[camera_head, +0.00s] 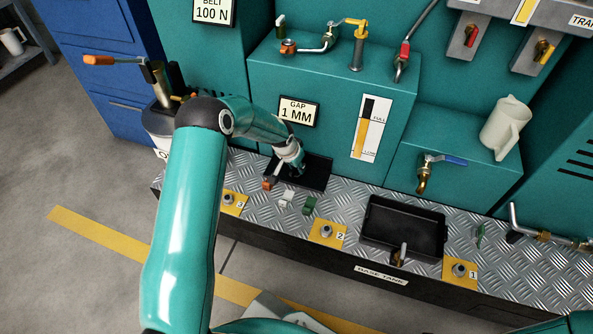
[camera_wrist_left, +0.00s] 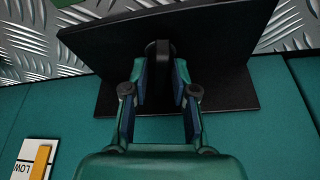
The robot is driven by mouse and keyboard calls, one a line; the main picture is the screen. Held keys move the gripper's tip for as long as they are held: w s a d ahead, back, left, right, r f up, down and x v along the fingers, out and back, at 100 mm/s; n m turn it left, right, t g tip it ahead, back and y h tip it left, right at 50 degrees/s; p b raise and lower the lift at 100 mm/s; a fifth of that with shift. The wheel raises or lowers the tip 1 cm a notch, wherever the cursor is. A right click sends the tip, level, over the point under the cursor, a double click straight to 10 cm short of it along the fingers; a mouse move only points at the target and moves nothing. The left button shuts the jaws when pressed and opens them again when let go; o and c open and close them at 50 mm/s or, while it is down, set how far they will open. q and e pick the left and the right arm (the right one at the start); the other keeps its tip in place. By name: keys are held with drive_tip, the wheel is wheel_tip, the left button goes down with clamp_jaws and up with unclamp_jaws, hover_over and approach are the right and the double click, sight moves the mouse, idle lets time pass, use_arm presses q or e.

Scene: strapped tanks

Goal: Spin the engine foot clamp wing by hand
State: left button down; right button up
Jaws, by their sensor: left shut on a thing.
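My left gripper (camera_head: 297,168) reaches down to a black plate (camera_head: 318,172) on the metal deck. In the left wrist view its fingers (camera_wrist_left: 160,85) are shut on a dark, rounded upright piece (camera_wrist_left: 158,52) at the black plate (camera_wrist_left: 225,50). I cannot tell whether this piece is the clamp wing. Three bolt heads sit on yellow pads: number 3 (camera_head: 228,199), number 2 (camera_head: 326,231) and number 1 (camera_head: 459,270). The left gripper is apart from all of these. My right gripper is out of view.
Small orange (camera_head: 267,184), white (camera_head: 287,197) and green (camera_head: 309,205) pieces lie by the plate. A black tray (camera_head: 376,208) stands to the right. A teal housing (camera_head: 345,75) rises behind. A cream jug (camera_head: 505,128) stands at the upper right.

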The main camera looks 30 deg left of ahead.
use_arm(q)
drive_tip(key=shift+s+f, duration=0.1)
drive_tip(key=shift+f+n+b, duration=0.1)
drive_tip(key=shift+n+b, duration=0.3)
drive_tip(key=shift+b, duration=0.5)
drive_tip(key=shift+n, duration=0.3)
drive_tip(key=shift+n+y, duration=0.5)
drive_tip(key=shift+n, duration=0.2)
drive_tip(key=c, duration=1.1)
unclamp_jaws()
drive_tip(key=shift+n, duration=0.4)
drive_tip(key=shift+r, duration=0.2)
